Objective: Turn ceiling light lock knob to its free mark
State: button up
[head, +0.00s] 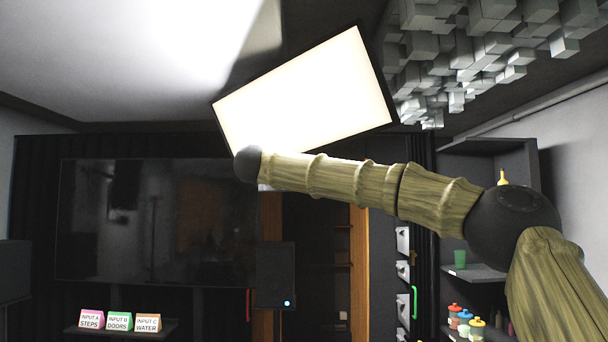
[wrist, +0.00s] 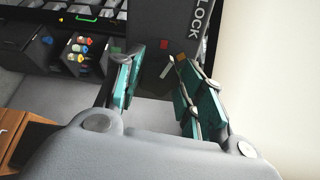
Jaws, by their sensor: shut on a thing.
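The ceiling light (head: 305,95) is a large, bright, tilted panel in the head view; its pale face also fills the right side of the wrist view (wrist: 275,75). A dark housing marked LOCK (wrist: 198,20) is at the top of the wrist view. The dark lock knob (wrist: 152,72) shows between the teal pads of my gripper (wrist: 160,75), which is shut on it. A red mark (wrist: 164,44) and a small orange-brown mark (wrist: 181,57) lie beyond the fingertips. A pale sliver is by the right finger. In the head view my arm hides the gripper and knob.
Grey blocks (head: 470,45) hang from the ceiling at right. A large dark screen (head: 150,220) is on the back wall. A shelf (head: 475,272) with bottles and a green cup is at right. Signed boxes (head: 120,321) stand low at left.

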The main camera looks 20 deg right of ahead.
jog(key=n+p, duration=0.1)
jog(key=n, duration=0.3)
jog(key=shift+f+n, duration=0.15)
jog(key=shift+n, duration=0.25)
dwell(0.4)
jog(key=o, duration=1)
jog(key=shift+p, duration=0.3)
jog(key=v, duration=1.2)
